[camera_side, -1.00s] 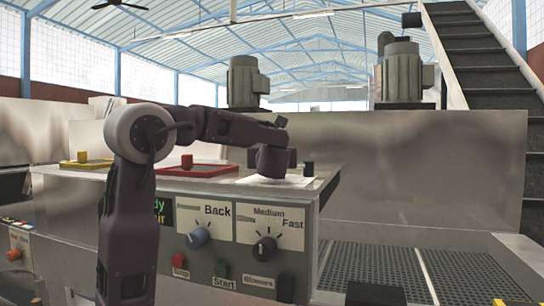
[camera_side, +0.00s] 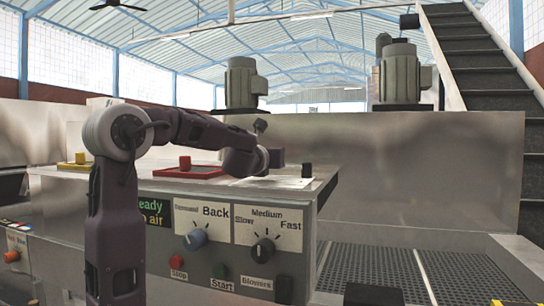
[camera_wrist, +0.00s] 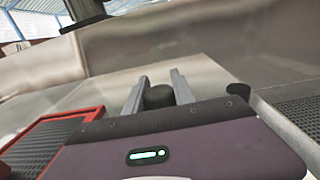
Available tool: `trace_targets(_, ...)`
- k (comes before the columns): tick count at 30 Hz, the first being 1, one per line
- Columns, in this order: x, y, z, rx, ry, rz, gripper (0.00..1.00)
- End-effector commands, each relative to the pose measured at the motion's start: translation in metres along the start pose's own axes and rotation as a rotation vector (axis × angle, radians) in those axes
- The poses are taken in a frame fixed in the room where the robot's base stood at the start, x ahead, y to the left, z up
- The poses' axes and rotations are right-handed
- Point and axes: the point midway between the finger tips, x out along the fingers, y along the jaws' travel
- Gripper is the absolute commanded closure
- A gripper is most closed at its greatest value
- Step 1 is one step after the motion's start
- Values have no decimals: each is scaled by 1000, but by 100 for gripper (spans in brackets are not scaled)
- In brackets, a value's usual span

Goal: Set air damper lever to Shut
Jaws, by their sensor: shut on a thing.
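My gripper (camera_side: 275,158) is low over a white plate (camera_side: 292,184) on top of the steel console in the side view. The plate's lettering is too small to read. In the wrist view my gripper (camera_wrist: 158,76) has its two grey fingers on either side of a round black knob (camera_wrist: 158,97), and it is shut on it. I take this knob to be the air damper lever's. In the side view my gripper and wrist hide the lever, so I cannot tell which mark it points to.
A black post (camera_side: 307,170) stands at the console's right end. A red-framed panel with a red knob (camera_side: 185,163) lies to the left, and a yellow one (camera_side: 79,158) farther left.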

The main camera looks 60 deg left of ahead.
Motion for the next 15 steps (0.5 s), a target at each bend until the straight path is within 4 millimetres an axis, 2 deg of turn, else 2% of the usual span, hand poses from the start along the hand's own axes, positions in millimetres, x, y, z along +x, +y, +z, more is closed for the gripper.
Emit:
trace_targets(3, 0, 0, 2, 1, -4, 1, 100)
trace_targets(4, 0, 0, 2, 1, -4, 1, 68)
trace_targets(7, 0, 0, 1, 1, -3, 1, 48)
trace_targets(15, 0, 0, 1, 0, -2, 1, 48)
